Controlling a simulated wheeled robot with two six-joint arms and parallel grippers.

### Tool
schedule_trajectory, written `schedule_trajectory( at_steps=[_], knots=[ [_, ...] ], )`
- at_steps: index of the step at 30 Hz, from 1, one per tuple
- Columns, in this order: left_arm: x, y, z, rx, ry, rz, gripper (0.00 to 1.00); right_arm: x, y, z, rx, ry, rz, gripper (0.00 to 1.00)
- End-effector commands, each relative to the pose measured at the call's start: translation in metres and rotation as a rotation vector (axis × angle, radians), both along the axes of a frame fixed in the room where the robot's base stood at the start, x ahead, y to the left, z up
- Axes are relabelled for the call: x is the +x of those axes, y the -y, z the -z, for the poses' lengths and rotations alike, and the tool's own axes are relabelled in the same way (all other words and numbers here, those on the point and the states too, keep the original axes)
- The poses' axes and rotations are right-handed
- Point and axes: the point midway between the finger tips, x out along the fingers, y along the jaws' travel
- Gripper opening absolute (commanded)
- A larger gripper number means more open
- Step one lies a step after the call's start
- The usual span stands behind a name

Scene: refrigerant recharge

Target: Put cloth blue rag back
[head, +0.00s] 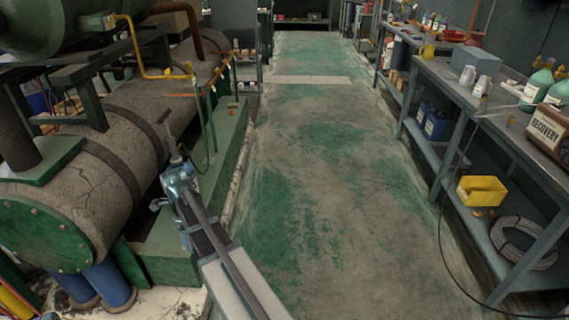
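I cannot make out a blue cloth rag for certain in the head view. One of my arms rises from the bottom edge, left of centre, and I take it to be the left one. Its blue-grey gripper (172,172) is over the green ledge beside the large tank. My other gripper is not in view.
A large rusty tank (90,150) with pipes and a green base fills the left. A grey workbench (440,75) runs along the right, bearing a recovery unit (548,133), bottles and cups. A yellow bin (482,190) is on its lower shelf. The green-grey floor (320,180) between is clear.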

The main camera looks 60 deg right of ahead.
Motion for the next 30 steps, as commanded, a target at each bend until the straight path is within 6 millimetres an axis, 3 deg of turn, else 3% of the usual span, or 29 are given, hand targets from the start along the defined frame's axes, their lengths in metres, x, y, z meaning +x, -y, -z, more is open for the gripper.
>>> schedule_trajectory(
  at_steps=[8, 18, 23, 30],
  knots=[
    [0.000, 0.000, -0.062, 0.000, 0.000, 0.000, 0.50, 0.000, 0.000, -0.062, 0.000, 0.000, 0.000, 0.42],
    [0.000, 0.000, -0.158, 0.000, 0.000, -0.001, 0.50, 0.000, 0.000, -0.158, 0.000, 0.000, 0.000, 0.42],
    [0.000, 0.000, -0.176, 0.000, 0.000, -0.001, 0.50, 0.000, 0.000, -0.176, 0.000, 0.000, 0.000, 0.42],
    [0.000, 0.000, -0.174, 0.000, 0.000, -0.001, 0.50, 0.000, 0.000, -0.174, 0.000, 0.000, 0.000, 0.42]
  ],
)
